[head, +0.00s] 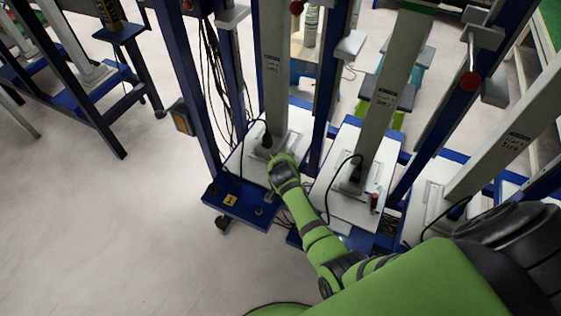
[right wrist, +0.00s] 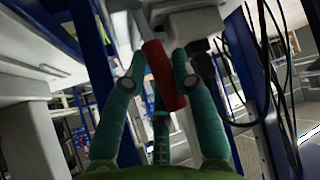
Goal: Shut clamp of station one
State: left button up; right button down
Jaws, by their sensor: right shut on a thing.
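In the right wrist view, a red clamp handle (right wrist: 164,76) stands between the teal fingers of my right gripper (right wrist: 158,85), which is shut on it. The handle is tilted, its top close to a pale clamp body (right wrist: 195,28). In the head view, my right gripper (head: 280,160) is low at the front of the leftmost near station, over its white base plate (head: 248,165) and by the foot of its grey column (head: 272,80). There the gripper and wrist hide the handle. My left gripper is not in view.
A second station's white plate (head: 340,205) with a small red handle (head: 374,202) stands close on the right. Black cables (head: 212,75) hang beside the blue frame. A blue base (head: 243,200) juts out in front. The floor (head: 110,220) at left is clear.

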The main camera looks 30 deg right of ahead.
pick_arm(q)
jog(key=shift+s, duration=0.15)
pick_arm(e)
jog(key=shift+w+a+r+g, duration=0.15)
jog(key=shift+w+a+g, duration=0.15)
jog(key=shift+w, duration=0.2)
jog(key=shift+h, duration=0.3)
jog(key=c, duration=1)
grip_release()
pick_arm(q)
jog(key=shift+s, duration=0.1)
pick_arm(e)
notch_tip(320, 180, up, 10)
jog(key=shift+f, duration=0.1)
